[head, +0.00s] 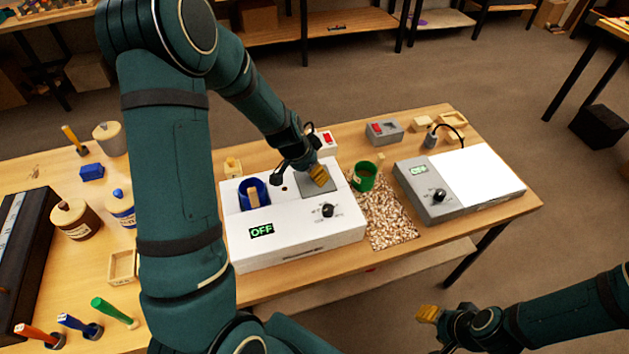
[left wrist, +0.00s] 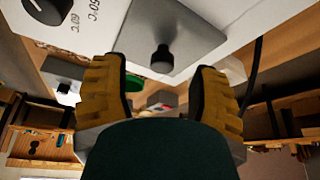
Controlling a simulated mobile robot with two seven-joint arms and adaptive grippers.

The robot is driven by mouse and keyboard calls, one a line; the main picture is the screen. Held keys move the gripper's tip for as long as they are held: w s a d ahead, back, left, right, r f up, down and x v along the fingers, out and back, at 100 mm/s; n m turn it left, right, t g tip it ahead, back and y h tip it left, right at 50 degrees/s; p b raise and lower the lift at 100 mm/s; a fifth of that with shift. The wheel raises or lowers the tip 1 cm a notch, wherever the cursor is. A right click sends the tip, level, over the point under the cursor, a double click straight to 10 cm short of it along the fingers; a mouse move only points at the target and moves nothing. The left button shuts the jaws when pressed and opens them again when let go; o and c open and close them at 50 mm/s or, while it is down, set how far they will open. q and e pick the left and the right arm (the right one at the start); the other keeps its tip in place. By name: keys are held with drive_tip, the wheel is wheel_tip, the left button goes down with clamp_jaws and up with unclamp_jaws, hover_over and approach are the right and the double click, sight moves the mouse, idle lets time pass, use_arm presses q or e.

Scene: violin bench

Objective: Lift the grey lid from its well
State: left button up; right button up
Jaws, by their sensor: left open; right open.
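The grey lid (head: 318,191) is a square plate lying on the right part of the white heater box (head: 290,232), which reads OFF. In the left wrist view the lid (left wrist: 185,30) has a black knob (left wrist: 162,58). My left gripper (head: 318,174) is over the lid. Its yellow fingers are spread, one to each side of the knob in the left wrist view (left wrist: 160,72); the knob looks beyond the fingertips, and no contact shows. My right gripper (head: 428,313) is open and empty at the lower right, away from the bench. The well under the lid is hidden.
A blue pot (head: 247,198) sits in the box's left well. A green pot (head: 364,177) stands on a speckled mat (head: 390,215) to the right. A grey and white device (head: 460,182) is further right. Jars and brushes stand at the left.

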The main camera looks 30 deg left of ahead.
use_arm(q)
drive_tip(key=shift+x, duration=1.5)
drive_tip(key=shift+o, duration=0.2)
drive_tip(key=shift+w+a, duration=0.1)
drive_tip(key=shift+a, duration=0.05)
clamp_jaws()
